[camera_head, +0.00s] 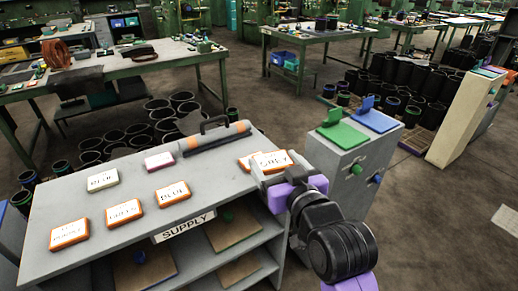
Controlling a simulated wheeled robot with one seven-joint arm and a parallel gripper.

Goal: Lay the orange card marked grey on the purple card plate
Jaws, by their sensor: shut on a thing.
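An orange-edged card (274,160) with a white face, its lettering looking like "GREY", is at the right end of the grey supply shelf top. My gripper (268,175) is shut on this card, at its near side; whether the card is clear of the shelf top I cannot tell. Another orange-edged card (245,162) shows partly behind it on the left. I cannot make out a purple card plate for certain. A green plate (342,135) and a blue plate (376,121) lie on the grey cabinet to the right.
The supply shelf (225,170) also carries several orange-edged cards, a pale green-edged card (102,180), a purple-edged card (159,162) and a dark-handled tool (214,137). A pale cabinet (465,115) stands further right. Black tubes crowd the floor behind. Floor at the right is open.

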